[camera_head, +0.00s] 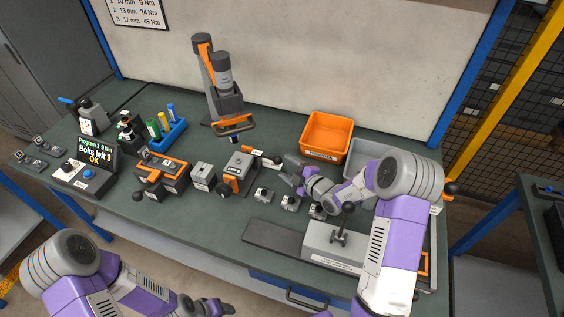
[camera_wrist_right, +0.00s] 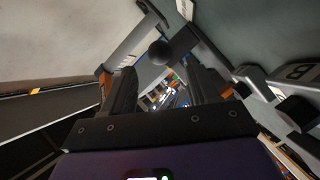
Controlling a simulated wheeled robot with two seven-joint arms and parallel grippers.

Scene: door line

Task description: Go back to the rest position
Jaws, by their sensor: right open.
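My right arm comes in from the right. Its gripper (camera_head: 290,177) is above the middle of the green workbench (camera_head: 200,233), close to a small handled device (camera_head: 240,172). In the right wrist view the two dark fingers of this gripper (camera_wrist_right: 165,85) stand apart. A dark round knob (camera_wrist_right: 160,52) shows beyond them, and I see nothing held. My left arm is low at the bottom left, in front of the bench. Its gripper (camera_head: 215,307) is at the bottom edge, partly cut off, and its jaws are not clear.
An orange bin (camera_head: 326,137) and a grey bin (camera_head: 366,150) stand at the back right. A tool on a stand (camera_head: 224,90) is at the back. A grey fixture (camera_head: 325,240) lies under my right arm. A blue post (camera_head: 468,75) rises right.

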